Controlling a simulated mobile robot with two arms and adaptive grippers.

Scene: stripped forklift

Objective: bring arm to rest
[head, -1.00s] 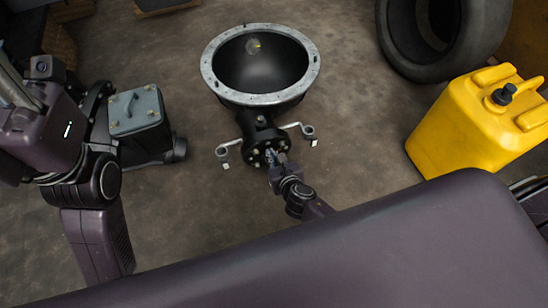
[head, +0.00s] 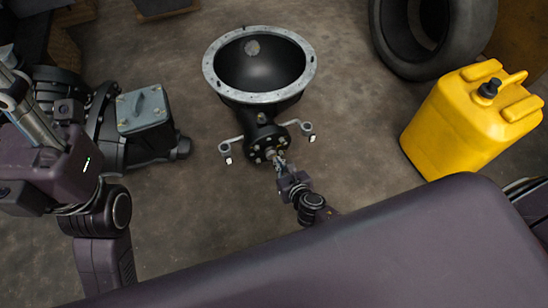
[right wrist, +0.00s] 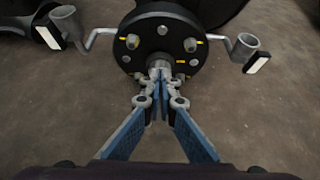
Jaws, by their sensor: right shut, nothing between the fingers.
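My right gripper (head: 281,164) is at the lower middle of the head view, just in front of the bolted end flange (head: 264,143) of the black bowl-shaped part. In the right wrist view its fingertips (right wrist: 161,84) are together with nothing between them, close to the short stub at the flange centre (right wrist: 159,63). I cannot tell whether they touch the stub. My left arm (head: 80,180) is folded at the left edge of the head view, and its fingers do not show.
The black bowl (head: 260,68) with a grey rim has two side brackets. A black housing with a grey cover (head: 143,108) lies left of it. A yellow canister (head: 470,125) and a tyre (head: 475,45) are on the right. Bare floor (head: 205,215) lies between.

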